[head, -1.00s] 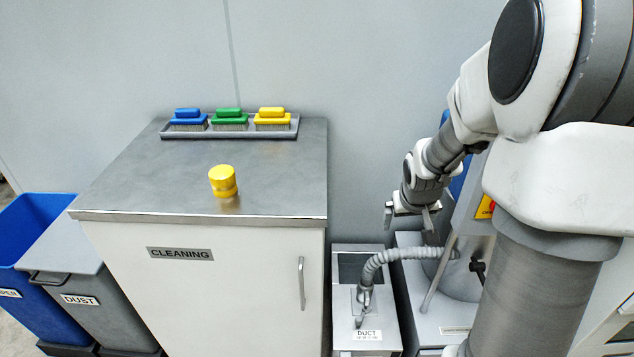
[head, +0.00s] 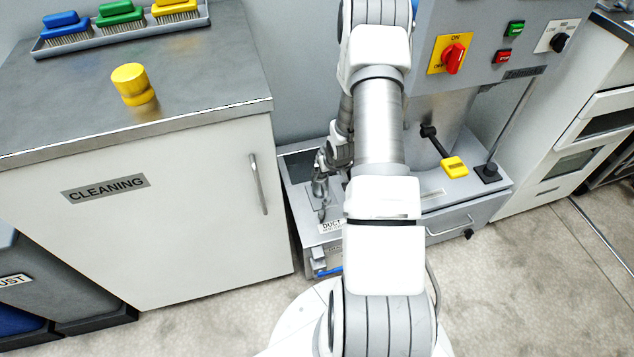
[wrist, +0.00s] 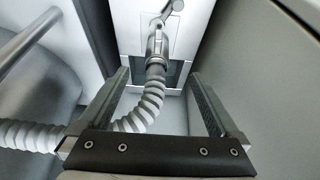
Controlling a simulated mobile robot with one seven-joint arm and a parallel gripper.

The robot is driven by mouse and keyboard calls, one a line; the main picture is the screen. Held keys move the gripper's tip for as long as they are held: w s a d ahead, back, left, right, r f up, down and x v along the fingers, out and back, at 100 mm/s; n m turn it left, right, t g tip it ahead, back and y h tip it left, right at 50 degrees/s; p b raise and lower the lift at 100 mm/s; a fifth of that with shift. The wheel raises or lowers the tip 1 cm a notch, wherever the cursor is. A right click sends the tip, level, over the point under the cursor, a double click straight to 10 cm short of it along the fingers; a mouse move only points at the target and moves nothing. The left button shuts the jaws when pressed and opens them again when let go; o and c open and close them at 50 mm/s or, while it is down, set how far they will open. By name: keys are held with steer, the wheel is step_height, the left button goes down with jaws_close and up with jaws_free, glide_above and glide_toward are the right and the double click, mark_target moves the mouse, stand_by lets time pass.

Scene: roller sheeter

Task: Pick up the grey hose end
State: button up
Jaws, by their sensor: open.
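The ribbed grey hose (wrist: 142,108) runs in from the left of the wrist view and curves up between my fingers. Its smooth grey end (wrist: 156,46) lies beyond the fingertips at the duct box (wrist: 130,18). My gripper (wrist: 159,78) is open, one finger on each side of the hose, with nothing clamped. In the head view my gripper (head: 326,162) is low over the duct box (head: 297,176), left of my arm. Most of the hose is hidden there by my arm.
The cleaning cabinet (head: 190,215) stands close on the left, with a yellow knob-like piece (head: 134,84) and a brush tray (head: 125,32) on top. The machine (head: 470,120) with its red switch (head: 455,58) stands on the right. Open floor (head: 520,290) lies in front.

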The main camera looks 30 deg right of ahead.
mark_target(324, 185)
steer(key=b+x, duration=0.3)
steer(key=x, duration=0.7)
steer(key=shift+f+b, duration=0.2)
steer(key=shift+b, duration=0.15)
steer(key=shift+d+b+x, duration=0.2)
steer(key=shift+b+x, duration=1.35)
steer(key=shift+x, duration=1.25)
steer(key=shift+w, duration=0.1)
steer(key=shift+r, duration=0.1)
jaws_close()
